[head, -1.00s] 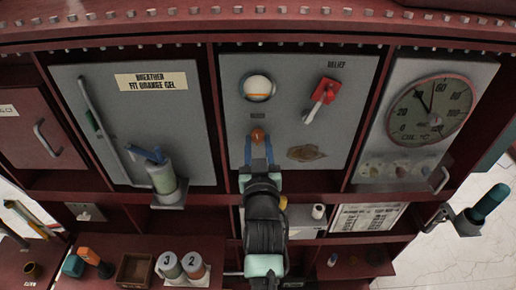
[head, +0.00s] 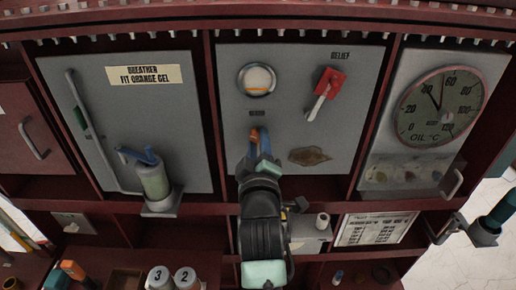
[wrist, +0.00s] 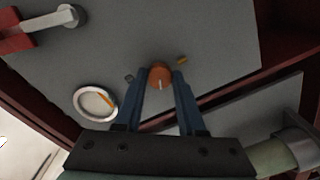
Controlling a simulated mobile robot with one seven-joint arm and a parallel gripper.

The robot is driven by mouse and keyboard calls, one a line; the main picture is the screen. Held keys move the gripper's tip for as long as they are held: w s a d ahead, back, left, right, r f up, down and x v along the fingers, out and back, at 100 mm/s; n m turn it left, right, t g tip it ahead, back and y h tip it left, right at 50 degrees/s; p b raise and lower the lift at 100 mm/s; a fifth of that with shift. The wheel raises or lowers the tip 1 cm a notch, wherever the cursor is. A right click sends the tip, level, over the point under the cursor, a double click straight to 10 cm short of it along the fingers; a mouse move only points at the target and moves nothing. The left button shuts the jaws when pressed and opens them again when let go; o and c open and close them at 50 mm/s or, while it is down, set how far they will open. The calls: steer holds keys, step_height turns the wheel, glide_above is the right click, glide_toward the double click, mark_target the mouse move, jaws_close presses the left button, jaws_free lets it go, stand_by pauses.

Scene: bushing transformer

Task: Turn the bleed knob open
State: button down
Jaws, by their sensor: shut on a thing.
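The bleed knob (wrist: 160,78) is a small round orange-brown knob with a pale line on its face. It sits on a grey panel (wrist: 215,50). My gripper (head: 259,138) is at the panel, below the round sight glass (head: 257,79). In the wrist view, its two blue fingers (wrist: 159,82) stand on either side of the knob, shut on it. In the head view the fingers overlap and hide most of the knob.
A red lever with a pale handle (head: 325,90), under a RELIEF label, is on the same panel. A brown patch (head: 309,156) lies right of my gripper. An oil gauge (head: 440,106) is at the right. A breather canister (head: 153,180) is at the left.

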steer(key=n+b, duration=0.1)
steer(key=n, duration=0.3)
steer(key=shift+n, duration=0.3)
stand_by(0.3)
steer(key=c, duration=0.5)
jaws_free()
steer(key=shift+s, duration=0.1)
steer(key=s+b, duration=0.4)
steer(key=s, duration=0.8)
steer(key=shift+s+r, duration=0.25)
steer(key=shift+s, duration=0.15)
steer(key=shift+r, duration=0.1)
